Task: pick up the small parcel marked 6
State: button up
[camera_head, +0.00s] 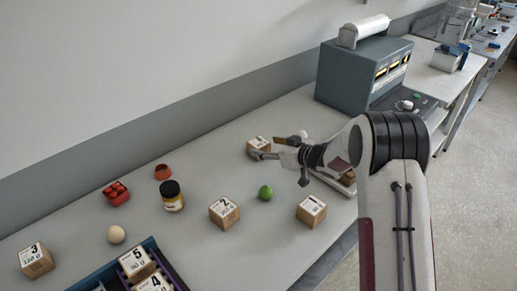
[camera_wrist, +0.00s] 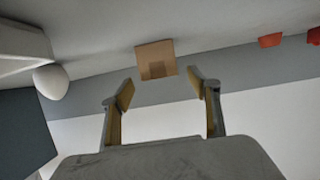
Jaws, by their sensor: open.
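A small brown parcel (camera_head: 257,146) with a white label stands on the table at the tip of my gripper (camera_head: 268,148). Its number is too small to read, so I cannot tell that it is the one marked 6. In the wrist view a plain brown parcel (camera_wrist: 155,56) lies ahead of my gripper (camera_wrist: 161,87), roughly in line with the gap between the fingers. The fingers are open and empty, and a gap shows between them and the parcel. No label shows on it in that view.
Parcels marked 3 (camera_head: 35,260), 5 (camera_head: 136,262) and 4 (camera_head: 154,284) are at left, the latter two in a blue tray (camera_head: 103,275). Two more parcels (camera_head: 224,213) (camera_head: 311,211), a green ball (camera_head: 265,192) and a jar (camera_head: 171,196) stand nearer. A teal machine (camera_head: 345,77) stands behind.

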aim_at(261, 144)
dwell(0.3)
jog(key=shift+x, duration=2.6)
jog(key=shift+w+r, duration=0.1)
jog(key=shift+r, duration=0.05)
jog(key=c, duration=1.3)
